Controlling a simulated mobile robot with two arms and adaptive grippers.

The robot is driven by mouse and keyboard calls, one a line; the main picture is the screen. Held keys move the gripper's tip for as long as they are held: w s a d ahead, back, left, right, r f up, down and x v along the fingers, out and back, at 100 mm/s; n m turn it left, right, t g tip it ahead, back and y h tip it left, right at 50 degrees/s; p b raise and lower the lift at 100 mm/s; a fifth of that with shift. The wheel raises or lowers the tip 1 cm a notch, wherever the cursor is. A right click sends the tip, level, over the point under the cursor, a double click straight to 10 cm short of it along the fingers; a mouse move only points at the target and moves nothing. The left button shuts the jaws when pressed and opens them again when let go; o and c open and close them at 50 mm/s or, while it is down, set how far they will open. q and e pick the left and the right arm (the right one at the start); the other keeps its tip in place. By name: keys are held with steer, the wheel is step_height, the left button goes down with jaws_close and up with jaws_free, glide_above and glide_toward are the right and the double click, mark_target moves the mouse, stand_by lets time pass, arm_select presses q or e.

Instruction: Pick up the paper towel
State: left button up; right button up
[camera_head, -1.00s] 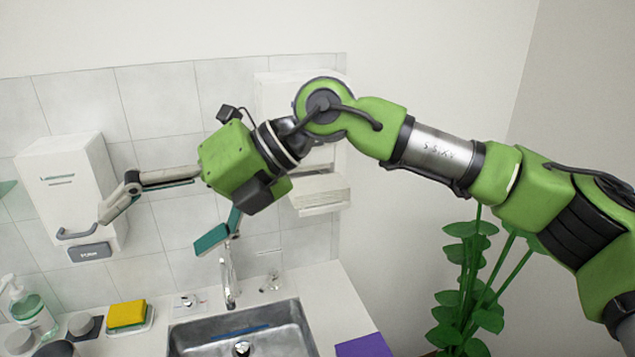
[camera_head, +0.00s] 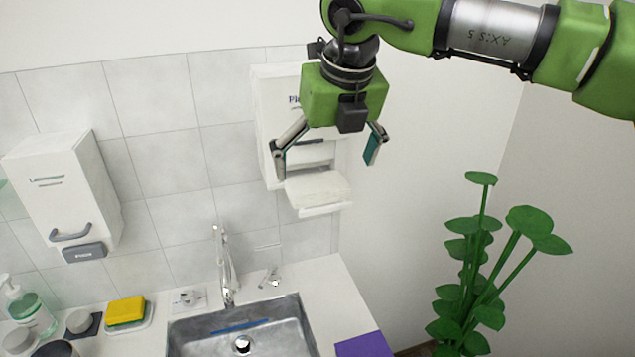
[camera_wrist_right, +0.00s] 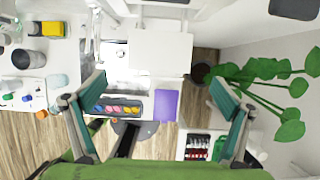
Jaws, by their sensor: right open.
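The paper towel (camera_head: 318,188) is a white sheet or stack in the low open tray of a white wall dispenser (camera_head: 265,100). My right gripper (camera_head: 325,163) is open and empty, pointing down in front of the dispenser. Its fingers are spread to either side, with the tips just above the towel's level in the head view. I cannot tell the exact depth gap. In the right wrist view, a white rectangle that looks like the towel (camera_wrist_right: 160,52) lies beyond the open fingertips (camera_wrist_right: 158,82). My left gripper is in no view.
A metal sink (camera_head: 290,325) with a faucet (camera_head: 226,270) is below. A soap bottle (camera_head: 30,312) and a yellow sponge (camera_head: 126,311) stand left, under another wall dispenser (camera_head: 65,190). A purple item (camera_head: 363,346) lies at the counter's right edge, and a green plant (camera_head: 465,285) stands beyond.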

mark_target(320, 186)
steer(key=p+x, duration=0.1)
steer(key=x, duration=0.2)
steer(key=p+x, duration=0.2)
steer(key=shift+w+a+f+p, duration=0.2)
steer(key=shift+w+f+p, duration=0.1)
steer(key=shift+w, duration=0.15)
steer(key=shift+w+f, duration=0.1)
steer(key=c, duration=0.8)
